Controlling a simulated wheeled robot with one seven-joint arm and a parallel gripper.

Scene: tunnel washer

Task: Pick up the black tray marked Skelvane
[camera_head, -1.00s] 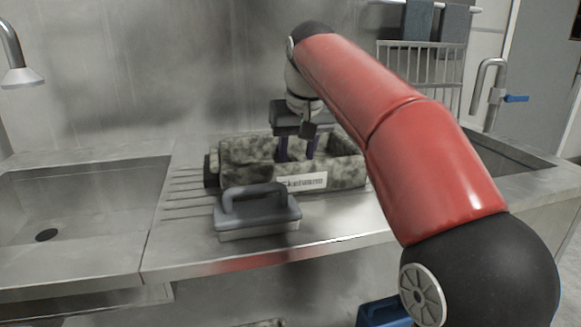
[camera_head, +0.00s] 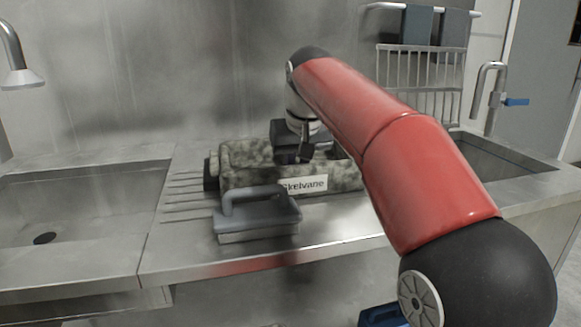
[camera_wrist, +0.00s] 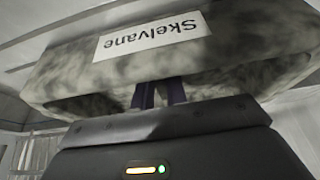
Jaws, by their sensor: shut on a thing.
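The tray marked Skelvane (camera_head: 246,160) has mottled grey and black walls, not plain black, and a white label on its near side. It appears level on the drainboard in the head view; whether it is lifted at all I cannot tell. My gripper (camera_head: 304,158) points down into it and is shut on it. In the wrist view the tray (camera_wrist: 235,33) fills the upper part, its label upside down, with my dark fingers (camera_wrist: 160,94) against it. The exact gripped part is partly hidden.
A grey handled tool (camera_head: 258,215) stands close in front of the tray. A sink (camera_head: 85,215) lies to the left and another basin (camera_head: 490,160) to the right. A wire rack (camera_head: 420,85) is behind. A blue item (camera_head: 380,316) shows below the counter.

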